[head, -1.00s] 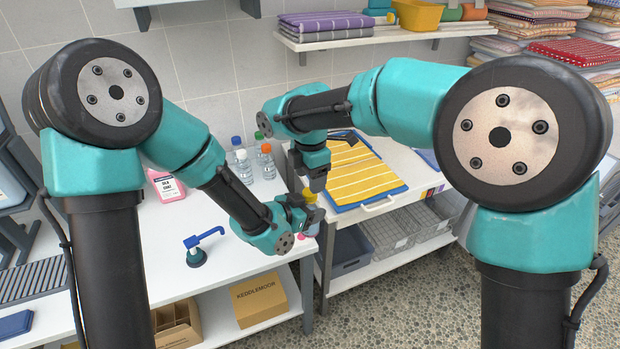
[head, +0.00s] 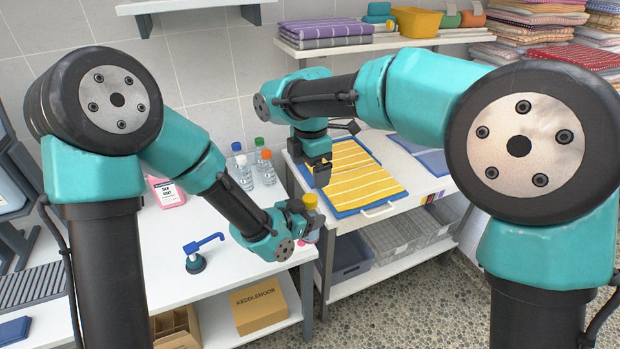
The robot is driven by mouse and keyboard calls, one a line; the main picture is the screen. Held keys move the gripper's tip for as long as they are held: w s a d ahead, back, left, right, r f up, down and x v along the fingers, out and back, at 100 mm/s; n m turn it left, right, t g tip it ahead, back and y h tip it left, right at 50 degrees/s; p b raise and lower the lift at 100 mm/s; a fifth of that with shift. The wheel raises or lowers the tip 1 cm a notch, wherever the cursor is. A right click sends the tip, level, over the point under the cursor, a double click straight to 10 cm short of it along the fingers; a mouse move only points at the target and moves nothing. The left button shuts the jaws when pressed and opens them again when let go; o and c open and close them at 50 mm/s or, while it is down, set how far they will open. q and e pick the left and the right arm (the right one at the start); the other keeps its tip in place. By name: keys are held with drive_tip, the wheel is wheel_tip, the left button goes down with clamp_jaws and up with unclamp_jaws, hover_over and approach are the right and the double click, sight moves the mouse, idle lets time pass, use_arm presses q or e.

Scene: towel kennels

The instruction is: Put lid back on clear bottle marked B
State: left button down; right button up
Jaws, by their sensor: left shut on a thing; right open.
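My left gripper (head: 304,217) is shut on a small bottle (head: 314,236) at the white table's right edge. The gripper hides most of the bottle, and I cannot read a letter on it. A yellow lid (head: 310,200) shows at the bottle's top, just above the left gripper; I cannot tell whether it is fully seated. My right gripper (head: 321,181) is open, pointing down, a little above and to the right of the yellow lid, apart from it in the picture.
Several clear bottles with coloured caps (head: 266,172) stand behind at the wall. A pink jug (head: 168,193) and a blue pump (head: 196,262) are on the white table (head: 165,240). A yellow striped towel (head: 362,178) lies on the right-hand table, close to the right gripper.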

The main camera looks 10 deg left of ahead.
wheel_tip(320, 180, up, 8)
drive_tip(key=shift+f, duration=0.2)
idle(0.4)
drive_tip(key=w+d+f+m+y, duration=0.1)
drive_tip(key=d+f+m, duration=0.35)
drive_tip(key=f, duration=0.65)
drive_tip(key=d+f+m+y, duration=0.1)
drive_tip(key=d+f+m, duration=0.3)
drive_tip(key=f, duration=0.7)
drive_tip(key=w+d+f+m+y, duration=0.1)
drive_tip(key=d+f+m, duration=0.2)
drive_tip(key=d+f, duration=0.5)
drive_tip(key=s+d+f+m, duration=0.7)
drive_tip(key=s+f+m, duration=0.1)
drive_tip(key=s+f, duration=0.2)
drive_tip(key=s+d+f+m, duration=0.8)
drive_tip(key=s+f, duration=0.3)
drive_tip(key=f, duration=0.1)
drive_tip(key=shift+d+t+y, duration=0.15)
drive_tip(key=shift+t+y, duration=0.25)
